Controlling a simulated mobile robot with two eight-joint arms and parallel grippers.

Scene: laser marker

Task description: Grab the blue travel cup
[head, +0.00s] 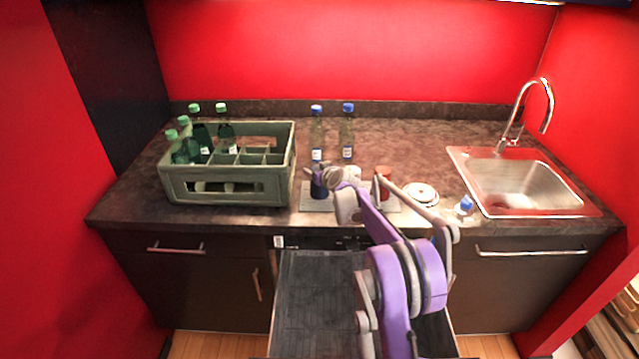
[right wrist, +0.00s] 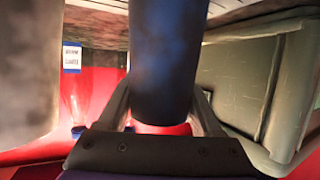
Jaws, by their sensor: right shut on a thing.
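The blue travel cup (head: 319,184) stands on a light grey mat (head: 312,205) near the counter's front edge in the head view. My right gripper (head: 333,177) is at the cup, and its arm partly covers the mat. In the right wrist view the dark blue cup (right wrist: 168,60) fills the middle. The fingers of my right gripper (right wrist: 165,108) lie on both sides of the cup, shut on it. The cup's lower part in the head view is only small. My left gripper is in neither view.
A green crate (head: 228,187) with several green bottles stands left of the cup. Two blue-capped bottles (head: 317,135) stand behind. A red cup (head: 383,180), a white plate (head: 421,192) and a lying blue-capped bottle (head: 464,206) are to the right, before the sink (head: 520,185).

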